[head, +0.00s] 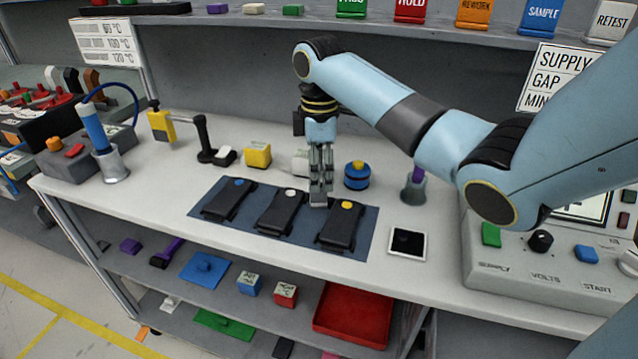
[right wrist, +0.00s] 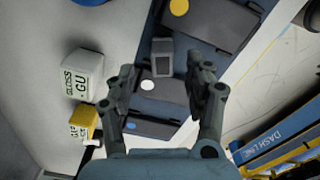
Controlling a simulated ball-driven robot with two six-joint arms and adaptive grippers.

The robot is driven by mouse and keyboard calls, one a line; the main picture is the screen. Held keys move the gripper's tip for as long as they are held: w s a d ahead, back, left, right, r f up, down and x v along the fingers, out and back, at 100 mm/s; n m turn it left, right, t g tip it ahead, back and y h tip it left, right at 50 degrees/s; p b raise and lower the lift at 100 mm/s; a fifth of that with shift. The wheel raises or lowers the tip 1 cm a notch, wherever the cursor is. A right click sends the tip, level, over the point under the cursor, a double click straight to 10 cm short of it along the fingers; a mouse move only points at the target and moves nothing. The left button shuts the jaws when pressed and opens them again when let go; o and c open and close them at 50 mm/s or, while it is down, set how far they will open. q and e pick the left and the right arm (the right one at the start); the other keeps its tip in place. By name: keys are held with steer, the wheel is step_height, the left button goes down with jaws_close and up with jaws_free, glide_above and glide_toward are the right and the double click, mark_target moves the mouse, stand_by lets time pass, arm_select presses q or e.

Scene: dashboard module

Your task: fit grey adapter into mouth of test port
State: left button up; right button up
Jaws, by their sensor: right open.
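A small grey block (head: 318,198), which looks like the grey adapter, stands at the back edge of the dark blue mat, between two black modules. In the right wrist view the grey block (right wrist: 162,57) lies just beyond and between my fingertips, with a dark recess in its face. My right gripper (head: 320,172) points down above it; in the right wrist view its fingers (right wrist: 163,76) are spread with nothing between them. I cannot tell which thing is the test port. My left gripper is not in view.
Black modules (head: 279,213) with coloured discs lie on the mat (head: 372,240). A blue cylinder with a yellow top (head: 357,177), a yellow block (head: 257,155) and a white block (right wrist: 82,74) stand nearby. A control console (head: 520,262) is at right. The front edge is clear.

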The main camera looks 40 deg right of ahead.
mark_target(318, 196)
steer(key=shift+a+f, duration=0.15)
steer(key=shift+f, duration=1.75)
jaws_close()
